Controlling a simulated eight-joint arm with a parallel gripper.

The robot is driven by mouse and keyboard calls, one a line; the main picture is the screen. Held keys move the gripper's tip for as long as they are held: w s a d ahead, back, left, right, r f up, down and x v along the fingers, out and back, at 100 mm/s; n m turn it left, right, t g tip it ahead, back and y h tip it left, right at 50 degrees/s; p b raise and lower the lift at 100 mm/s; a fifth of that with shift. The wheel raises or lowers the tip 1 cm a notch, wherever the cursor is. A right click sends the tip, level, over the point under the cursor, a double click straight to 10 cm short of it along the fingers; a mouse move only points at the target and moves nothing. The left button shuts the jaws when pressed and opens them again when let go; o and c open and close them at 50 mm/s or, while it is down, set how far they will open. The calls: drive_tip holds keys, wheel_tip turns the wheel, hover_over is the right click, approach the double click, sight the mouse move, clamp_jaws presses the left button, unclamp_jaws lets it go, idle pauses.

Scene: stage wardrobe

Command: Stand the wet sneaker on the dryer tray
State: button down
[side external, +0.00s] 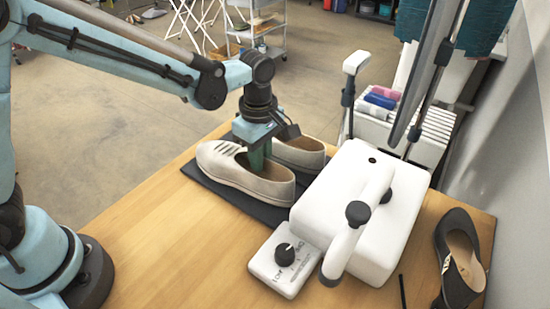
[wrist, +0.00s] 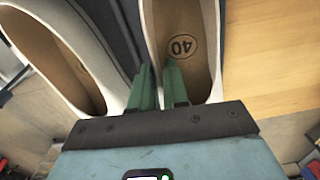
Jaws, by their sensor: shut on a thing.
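A pale beige sneaker (side external: 240,172) with laces sits on a dark flat mat (side external: 232,200), toe to the left. A matching sneaker (side external: 302,152) sits just behind it. My gripper (side external: 257,157) points down at the near sneaker's opening. In the wrist view, my gripper (wrist: 160,85) is shut on the side wall of the sneaker marked 40 (wrist: 185,22), one green finger inside and one outside. The other sneaker (wrist: 62,55) is at the left there. I cannot tell which is wet, or if the held one is lifted. A white dryer-like unit (side external: 350,190) stands to the right.
A control box with a black dial (side external: 285,262) and a white curved tube (side external: 350,235) are at the unit's near side. A dark shoe (side external: 460,258) lies at the table's right. Bare wood (side external: 170,250) is free at the front left.

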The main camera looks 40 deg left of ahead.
drive_tip(key=shift+f, duration=0.35)
idle(0.4)
drive_tip(key=c, duration=1.1)
unclamp_jaws()
drive_tip(key=shift+o, duration=0.2)
wheel_tip(320, 180, up, 12)
drive_tip(key=f, duration=0.1)
drive_tip(key=s+a+m+t, duration=0.7)
drive_tip(key=s+a+m, duration=0.3)
drive_tip(key=m, duration=0.7)
drive_tip(key=shift+s+a+f, duration=0.25)
drive_tip(key=shift+a+f, duration=0.2)
drive_tip(key=shift+a, duration=0.7)
